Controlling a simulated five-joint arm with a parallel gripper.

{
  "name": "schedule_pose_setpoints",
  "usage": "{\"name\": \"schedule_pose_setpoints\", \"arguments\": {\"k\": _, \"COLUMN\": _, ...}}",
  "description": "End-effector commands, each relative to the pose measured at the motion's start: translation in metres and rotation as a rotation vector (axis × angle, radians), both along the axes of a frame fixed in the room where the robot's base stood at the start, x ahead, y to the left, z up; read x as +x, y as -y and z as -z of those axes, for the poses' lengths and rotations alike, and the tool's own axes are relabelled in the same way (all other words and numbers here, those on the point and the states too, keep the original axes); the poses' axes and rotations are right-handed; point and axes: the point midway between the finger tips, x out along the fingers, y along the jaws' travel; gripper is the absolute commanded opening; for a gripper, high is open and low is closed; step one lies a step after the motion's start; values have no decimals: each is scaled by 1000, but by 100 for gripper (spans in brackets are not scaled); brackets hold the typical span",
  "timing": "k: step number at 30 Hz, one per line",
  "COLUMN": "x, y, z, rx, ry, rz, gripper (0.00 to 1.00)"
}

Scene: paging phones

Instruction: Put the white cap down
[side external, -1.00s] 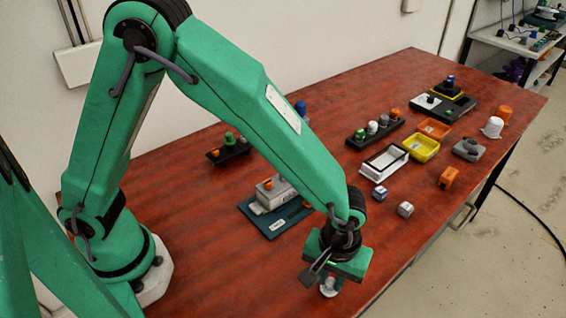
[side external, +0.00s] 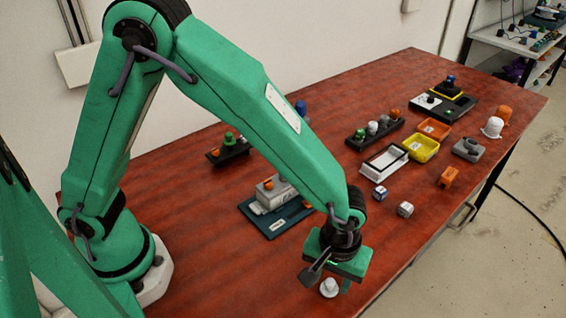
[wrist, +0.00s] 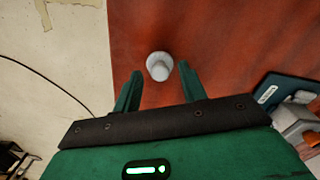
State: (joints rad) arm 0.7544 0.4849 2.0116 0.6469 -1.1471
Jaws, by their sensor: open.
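The white cap (side external: 328,288) stands on the red-brown table near its front edge, under my gripper. In the wrist view the white cap (wrist: 159,66) lies just beyond the fingertips, between their lines, with table visible around it. My gripper (wrist: 158,72) is open, one green finger to each side, and neither finger touches the cap. In the side view my gripper (side external: 336,280) hangs just above the cap and partly behind it.
A blue tray with a grey device (side external: 274,196) lies behind my gripper. An orange block (side external: 450,177), a yellow bin (side external: 421,149) and a white bin (side external: 384,162) are further right. The table's front edge (side external: 420,254) is close.

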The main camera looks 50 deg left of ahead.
Motion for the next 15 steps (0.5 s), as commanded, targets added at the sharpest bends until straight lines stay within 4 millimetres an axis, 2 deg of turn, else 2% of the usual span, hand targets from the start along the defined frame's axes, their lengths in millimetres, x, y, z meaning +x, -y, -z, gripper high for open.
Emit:
{"name": "schedule_pose_setpoints", "arguments": {"k": 8, "x": 1, "y": 1, "z": -27, "rx": -2, "ry": 2, "rz": 0, "gripper": 42}}
{"name": "schedule_pose_setpoints", "arguments": {"k": 15, "x": 1, "y": 1, "z": -67, "rx": -4, "ry": 4, "rz": 0, "gripper": 42}}
